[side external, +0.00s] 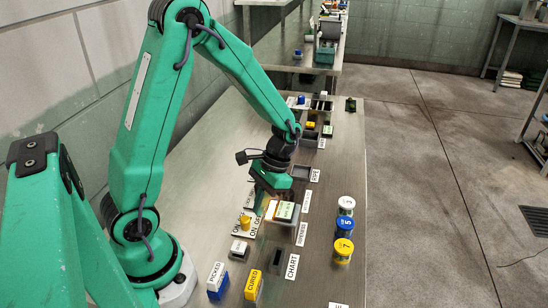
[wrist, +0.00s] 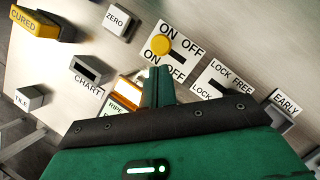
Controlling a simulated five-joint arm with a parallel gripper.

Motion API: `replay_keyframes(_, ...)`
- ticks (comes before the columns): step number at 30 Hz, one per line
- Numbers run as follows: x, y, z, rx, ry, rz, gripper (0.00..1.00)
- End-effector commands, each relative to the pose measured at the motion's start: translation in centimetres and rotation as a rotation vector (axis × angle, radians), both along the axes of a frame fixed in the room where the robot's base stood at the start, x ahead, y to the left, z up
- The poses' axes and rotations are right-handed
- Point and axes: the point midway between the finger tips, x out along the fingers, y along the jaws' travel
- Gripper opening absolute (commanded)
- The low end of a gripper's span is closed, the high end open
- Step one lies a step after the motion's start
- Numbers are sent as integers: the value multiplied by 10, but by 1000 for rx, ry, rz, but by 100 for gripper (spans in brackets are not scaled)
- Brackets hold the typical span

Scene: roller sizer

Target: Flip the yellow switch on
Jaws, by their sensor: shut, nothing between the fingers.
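The yellow switch is a round yellow knob (wrist: 161,45) on a white plate (wrist: 153,62) marked ON and OFF, with a dark slot. In the wrist view the knob appears at the slot's left, ON-side end, and bare slot shows to its right. The knob also shows in the side view (side external: 245,221). My gripper (wrist: 157,72) is shut and empty, its fingertips just below the knob in the wrist view, with a small visible gap. In the side view my gripper (side external: 257,207) is low over the bench beside the plate; its tips are partly hidden.
A LOCK/FREE slot plate (wrist: 227,78) lies right of the switch. A ZERO button (wrist: 118,21), a CHART slot block (wrist: 90,70) and a yellow CURED block (wrist: 36,24) stand to the left. Several numbered cylinders (side external: 344,227) stand along the bench's right edge. Bare bench lies between.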

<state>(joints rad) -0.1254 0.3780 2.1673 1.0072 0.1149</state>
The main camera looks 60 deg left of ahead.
Motion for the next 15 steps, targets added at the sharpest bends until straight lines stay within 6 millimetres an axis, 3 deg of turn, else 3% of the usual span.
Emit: replay_keyframes(15,29,0,63,5,-4,-2,0)
